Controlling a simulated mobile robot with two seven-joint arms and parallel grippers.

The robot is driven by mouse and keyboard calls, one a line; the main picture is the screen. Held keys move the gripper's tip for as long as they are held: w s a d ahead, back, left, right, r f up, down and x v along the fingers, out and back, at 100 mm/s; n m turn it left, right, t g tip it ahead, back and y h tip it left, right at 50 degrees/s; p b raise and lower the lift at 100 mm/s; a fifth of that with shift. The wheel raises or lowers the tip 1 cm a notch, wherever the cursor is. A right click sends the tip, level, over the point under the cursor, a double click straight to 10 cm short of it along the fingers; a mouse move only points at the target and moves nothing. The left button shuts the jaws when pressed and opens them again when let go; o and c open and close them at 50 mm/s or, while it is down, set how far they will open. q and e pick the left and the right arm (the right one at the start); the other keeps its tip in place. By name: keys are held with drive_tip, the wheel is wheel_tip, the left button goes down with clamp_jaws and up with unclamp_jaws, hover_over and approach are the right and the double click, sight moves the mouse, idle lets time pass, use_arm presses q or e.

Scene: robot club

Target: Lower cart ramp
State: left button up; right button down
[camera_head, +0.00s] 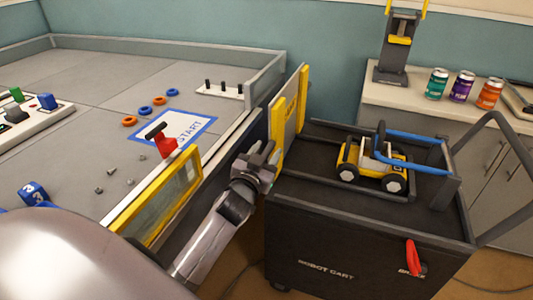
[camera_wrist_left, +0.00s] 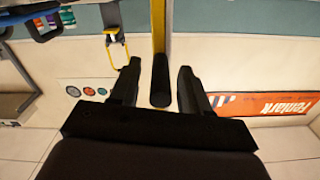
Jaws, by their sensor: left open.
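The robot cart (camera_head: 365,240) stands on the right, dark grey with a black deck. Its ramp (camera_head: 291,118), a panel with yellow side rails, stands raised almost upright at the cart's left edge. My left gripper (camera_head: 262,156) is beside the ramp's outer face, low down. In the left wrist view my gripper (camera_wrist_left: 158,85) is open, with a dark bar (camera_wrist_left: 160,80) between its fingers and gaps on both sides. A yellow edge runs behind the bar. My right gripper is not in view.
A yellow toy vehicle (camera_head: 373,165) with a blue arm sits on the cart deck. A red brake lever (camera_head: 414,257) is on the cart's front. The walled field table (camera_head: 80,70) has a yellow-framed panel (camera_head: 165,197) at its edge. Cans (camera_head: 462,86) stand on a counter behind.

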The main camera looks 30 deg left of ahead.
use_arm(q)
drive_tip(key=shift+w, duration=0.15)
clamp_jaws()
drive_tip(key=shift+a, duration=0.15)
